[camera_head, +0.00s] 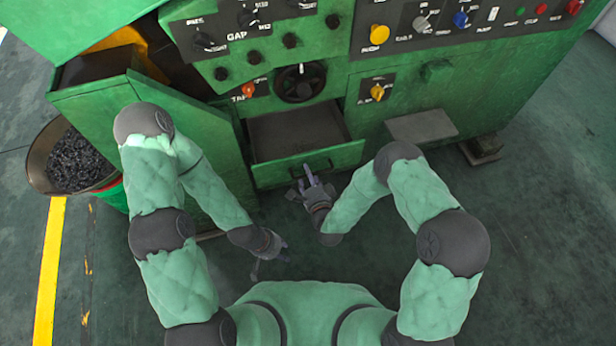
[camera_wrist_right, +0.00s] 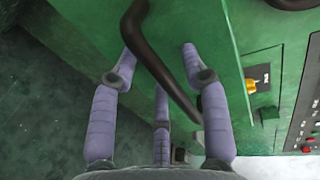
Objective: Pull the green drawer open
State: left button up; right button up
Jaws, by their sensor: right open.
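The green drawer (camera_head: 275,174) stands pulled out from the machine, and its dark grey inside shows from above. Its dark bar handle (camera_wrist_right: 160,65) crosses the right wrist view on the green front. My right gripper (camera_head: 305,182) is at the drawer front, with its fingers (camera_wrist_right: 160,70) spread around the handle. The fingers are open, and I cannot tell whether any touches the bar. My left gripper (camera_head: 275,252) hangs low over the floor, left of and nearer than the drawer; its finger opening is too small to judge.
The green machine (camera_head: 455,95) fills the back, with knobs and a black handwheel (camera_head: 300,82) above the drawer. A bin of dark scraps (camera_head: 78,160) stands at the left. A grey plate (camera_head: 421,125) juts out right of the drawer. The floor in front is clear.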

grip_shut()
jog(key=v, duration=0.2)
jog(key=f+v, duration=0.1)
jog(key=v, duration=0.1)
jog(key=shift+s+d+r+p, duration=0.1)
jog(key=shift+s+d+p, duration=0.1)
jog(key=shift+s+p, duration=0.2)
grip_release()
jog(key=v, duration=0.7)
jog(key=shift+s, duration=0.25)
dwell(0.4)
